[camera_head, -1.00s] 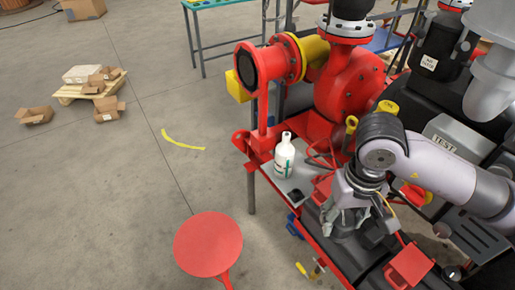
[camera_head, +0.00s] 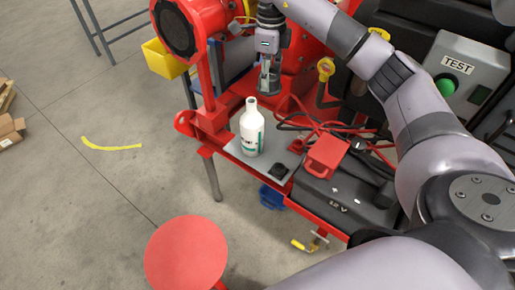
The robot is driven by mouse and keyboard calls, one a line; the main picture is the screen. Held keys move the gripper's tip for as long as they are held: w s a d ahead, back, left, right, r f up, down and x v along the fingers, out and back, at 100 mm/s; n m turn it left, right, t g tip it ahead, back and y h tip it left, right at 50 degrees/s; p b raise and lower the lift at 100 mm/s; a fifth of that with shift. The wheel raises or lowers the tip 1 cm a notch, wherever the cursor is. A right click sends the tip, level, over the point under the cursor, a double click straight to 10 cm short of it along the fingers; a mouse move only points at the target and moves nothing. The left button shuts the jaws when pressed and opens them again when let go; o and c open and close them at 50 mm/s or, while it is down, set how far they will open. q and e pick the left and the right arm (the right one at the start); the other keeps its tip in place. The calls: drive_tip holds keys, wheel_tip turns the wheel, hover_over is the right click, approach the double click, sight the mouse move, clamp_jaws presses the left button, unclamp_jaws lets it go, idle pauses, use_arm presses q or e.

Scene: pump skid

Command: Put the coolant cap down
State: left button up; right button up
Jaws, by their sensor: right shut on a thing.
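My right gripper (camera_head: 268,88) points down above and just behind the white bottle (camera_head: 252,130), over the red skid frame. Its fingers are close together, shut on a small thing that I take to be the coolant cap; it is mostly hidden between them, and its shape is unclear. The bottle stands upright on a grey plate (camera_head: 235,151), with a bare neck and a green-marked label. A small black piece (camera_head: 279,171) lies on the plate to the right of the bottle. My left gripper is not in view.
A battery (camera_head: 345,208) with a red cover (camera_head: 326,154) and red and black cables lies right of the plate. A red round disc (camera_head: 186,254) is in front. A grey TEST box (camera_head: 465,75) is at right. Some bare plate shows around the bottle.

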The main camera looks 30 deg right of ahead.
drive_tip(key=w+d+f+m+b, duration=0.2)
drive_tip(key=d+m, duration=0.2)
drive_tip(key=m, duration=0.1)
drive_tip(key=m+p, duration=0.1)
hover_over(273, 135)
drive_tip(key=shift+f, duration=9.75)
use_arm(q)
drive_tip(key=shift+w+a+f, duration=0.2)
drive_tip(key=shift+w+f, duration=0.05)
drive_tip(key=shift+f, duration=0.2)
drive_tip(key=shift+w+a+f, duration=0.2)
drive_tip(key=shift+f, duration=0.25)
use_arm(e)
drive_tip(key=shift+a, duration=0.1)
drive_tip(key=shift+f, duration=0.2)
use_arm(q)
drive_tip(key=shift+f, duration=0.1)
use_arm(e)
drive_tip(key=o, duration=1)
drive_tip(key=shift+r, duration=0.1)
